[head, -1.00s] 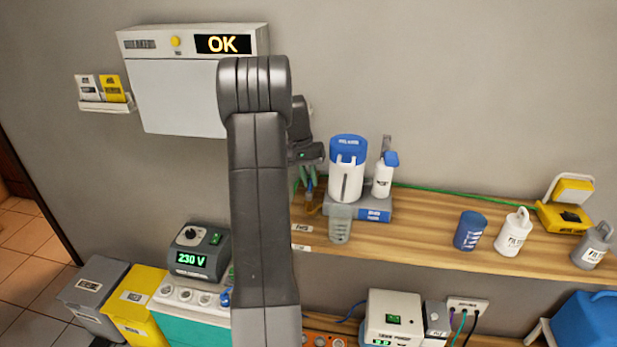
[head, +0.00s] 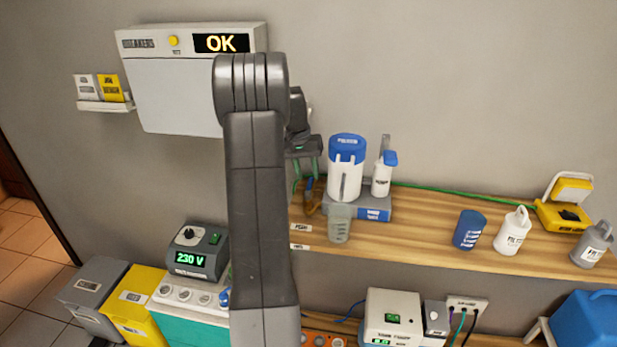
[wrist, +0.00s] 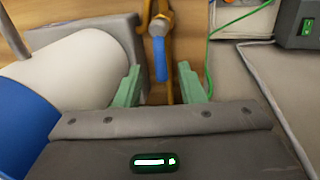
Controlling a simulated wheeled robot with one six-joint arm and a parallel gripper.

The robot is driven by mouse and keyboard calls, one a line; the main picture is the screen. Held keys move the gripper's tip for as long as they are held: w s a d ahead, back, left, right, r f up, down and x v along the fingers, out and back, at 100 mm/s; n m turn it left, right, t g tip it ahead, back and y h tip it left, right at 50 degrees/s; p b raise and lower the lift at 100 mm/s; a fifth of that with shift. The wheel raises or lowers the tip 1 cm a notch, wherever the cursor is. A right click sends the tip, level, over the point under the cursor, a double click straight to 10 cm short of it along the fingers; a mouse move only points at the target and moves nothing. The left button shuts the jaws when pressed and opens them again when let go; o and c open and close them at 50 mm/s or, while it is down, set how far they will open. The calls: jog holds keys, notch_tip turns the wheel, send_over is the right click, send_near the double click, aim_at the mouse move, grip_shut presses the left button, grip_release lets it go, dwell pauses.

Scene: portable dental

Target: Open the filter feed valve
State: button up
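The valve shows in the wrist view as a blue handle (wrist: 161,60) on a brass-coloured fitting (wrist: 171,18). In the head view the blue handle (head: 310,184) and brass part are small and partly hidden by my gripper. My gripper (head: 306,180) is open, its green fingers pointing down over the valve. In the wrist view its fingertips (wrist: 159,69) stand on either side of the blue handle, with a gap on each side. The white filter container with a blue lid (head: 346,178) stands just right of it, on a grey base (head: 345,203).
A white bottle with a blue top (head: 383,175) stands beside the filter container. A clear cup (head: 340,229) is in front. The wooden shelf (head: 420,235) has free room to the right, before a blue cup (head: 469,231) and a white bottle (head: 512,232).

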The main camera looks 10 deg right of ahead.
notch_tip(320, 180, up, 12)
jog(key=a, duration=0.2)
jog(key=shift+w+f, duration=0.25)
jog(key=shift+w, duration=0.2)
jog(key=f, duration=0.4)
jog(key=d+f, duration=0.1)
jog(key=f, duration=0.4)
jog(key=s+d+f, duration=0.1)
jog(key=f, duration=0.3)
jog(key=shift+d+f, duration=0.2)
jog(key=shift+f, duration=0.15)
jog(key=shift+r, duration=0.1)
